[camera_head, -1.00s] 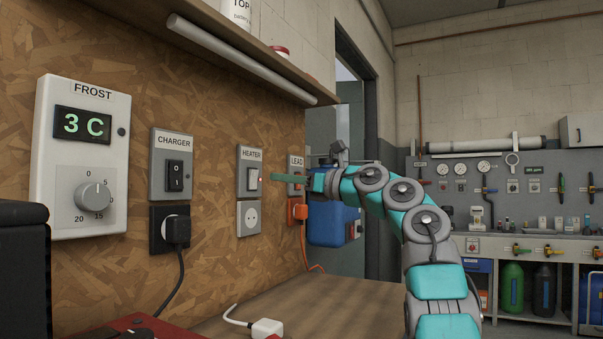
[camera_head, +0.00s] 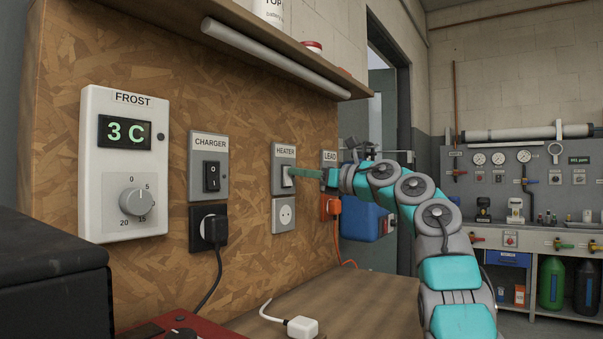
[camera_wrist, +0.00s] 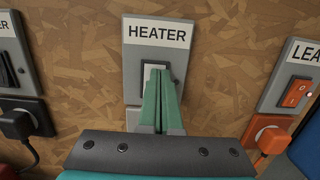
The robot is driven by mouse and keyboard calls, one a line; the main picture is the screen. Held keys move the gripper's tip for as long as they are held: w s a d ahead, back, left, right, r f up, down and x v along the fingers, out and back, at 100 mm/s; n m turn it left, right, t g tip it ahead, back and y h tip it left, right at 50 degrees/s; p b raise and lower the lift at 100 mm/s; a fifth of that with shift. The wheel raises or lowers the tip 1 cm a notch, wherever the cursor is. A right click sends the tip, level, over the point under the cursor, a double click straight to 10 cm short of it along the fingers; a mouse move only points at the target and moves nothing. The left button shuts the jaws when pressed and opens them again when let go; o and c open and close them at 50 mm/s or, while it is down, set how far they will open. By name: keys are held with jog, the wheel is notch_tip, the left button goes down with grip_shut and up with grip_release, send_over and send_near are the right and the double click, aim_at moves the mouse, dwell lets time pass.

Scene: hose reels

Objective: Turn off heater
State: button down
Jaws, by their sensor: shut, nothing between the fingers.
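The heater switch plate (camera_head: 284,168) is grey with a white rocker and a HEATER label, mounted on the chipboard wall. It also shows in the wrist view (camera_wrist: 133,62), with the rocker (camera_wrist: 152,72) partly hidden behind my fingers. My gripper (camera_head: 290,171) is shut and empty, its green fingertips at the rocker. In the wrist view the tips (camera_wrist: 158,74) overlap the rocker's lower and right part; they look to be touching it, but exact contact is hard to tell. A white socket (camera_head: 284,215) with nothing plugged in sits below the switch.
The charger switch (camera_head: 211,177) is to the left, with a black plug (camera_head: 214,229) below. The lead switch (camera_wrist: 298,92) and orange plug (camera_wrist: 272,139) are close on the right. A shelf (camera_head: 290,48) overhangs. A white adapter (camera_head: 302,327) lies on the bench.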

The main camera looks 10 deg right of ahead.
jog(key=s+d+r+b, duration=0.1)
jog(key=s+d+b, duration=0.2)
jog(key=s+d, duration=0.6)
jog(key=shift+s+d+r, duration=0.35)
jog(key=shift+s+d, duration=0.05)
dwell(0.4)
